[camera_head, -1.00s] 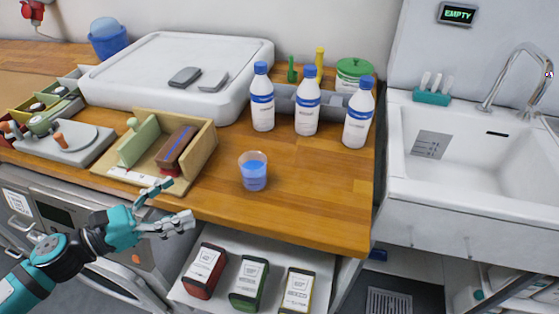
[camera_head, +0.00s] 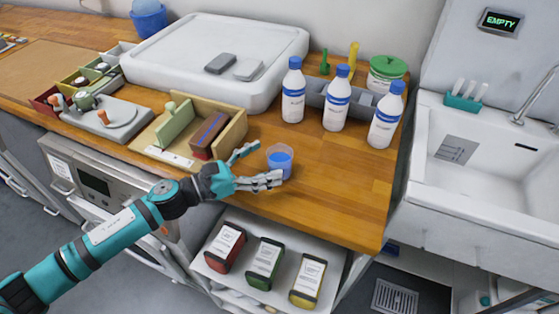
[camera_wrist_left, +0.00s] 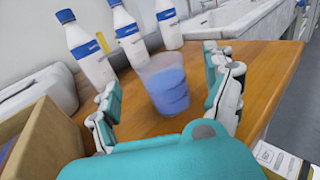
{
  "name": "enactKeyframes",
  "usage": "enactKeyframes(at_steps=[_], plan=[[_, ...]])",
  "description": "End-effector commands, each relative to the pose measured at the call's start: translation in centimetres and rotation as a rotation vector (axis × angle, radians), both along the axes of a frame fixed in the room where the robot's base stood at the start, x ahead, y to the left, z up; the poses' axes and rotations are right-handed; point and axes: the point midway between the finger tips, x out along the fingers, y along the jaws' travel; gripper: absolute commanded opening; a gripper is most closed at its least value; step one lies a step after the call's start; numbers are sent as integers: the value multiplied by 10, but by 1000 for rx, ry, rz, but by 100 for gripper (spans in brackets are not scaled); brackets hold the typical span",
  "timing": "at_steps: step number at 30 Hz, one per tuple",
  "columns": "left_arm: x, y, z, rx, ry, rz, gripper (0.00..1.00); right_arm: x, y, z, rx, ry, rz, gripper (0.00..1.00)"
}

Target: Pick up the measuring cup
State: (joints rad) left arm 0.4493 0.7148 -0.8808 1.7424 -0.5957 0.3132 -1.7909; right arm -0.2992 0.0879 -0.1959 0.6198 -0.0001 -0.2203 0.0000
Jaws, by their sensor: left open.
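The measuring cup (camera_head: 280,160) is a clear cup with blue liquid in it. It stands upright on the wooden counter (camera_head: 330,201). My left gripper (camera_head: 262,167) is open beside the cup, with its fingers reaching toward it from the left. In the left wrist view the cup (camera_wrist_left: 164,84) stands ahead, between the directions of the two open fingers (camera_wrist_left: 165,95). I cannot tell whether a finger touches it. My right gripper is not in view.
Three white bottles with blue caps (camera_head: 337,103) stand behind the cup. A wooden box (camera_head: 237,132) with a brown block is left of it. A white sink (camera_head: 490,150) is at the right. Bare counter lies right of the cup.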

Motion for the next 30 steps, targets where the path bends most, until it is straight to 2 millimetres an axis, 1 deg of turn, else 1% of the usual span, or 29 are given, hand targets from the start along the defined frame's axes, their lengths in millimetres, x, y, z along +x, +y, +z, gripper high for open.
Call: enactKeyframes(at_steps=[1, 3, 7, 10, 16, 17, 21, 30], plan=[[5, -8, 5, -3, -1, -1, 85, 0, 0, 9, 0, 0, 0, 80], [11, -18, 5, -4, 0, -1, 85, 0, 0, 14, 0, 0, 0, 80], [18, -32, 2, -3, -1, -1, 85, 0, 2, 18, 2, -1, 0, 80], [21, -37, 1, -1, 0, -1, 85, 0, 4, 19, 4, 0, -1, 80], [21, -37, 0, -1, 0, -1, 85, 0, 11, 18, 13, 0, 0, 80], [21, -37, 0, -1, 0, -1, 82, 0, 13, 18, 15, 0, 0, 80], [21, -37, 0, -1, 0, -1, 64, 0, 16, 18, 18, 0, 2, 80], [21, -37, 0, -1, 0, -1, 24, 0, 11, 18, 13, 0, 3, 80]])
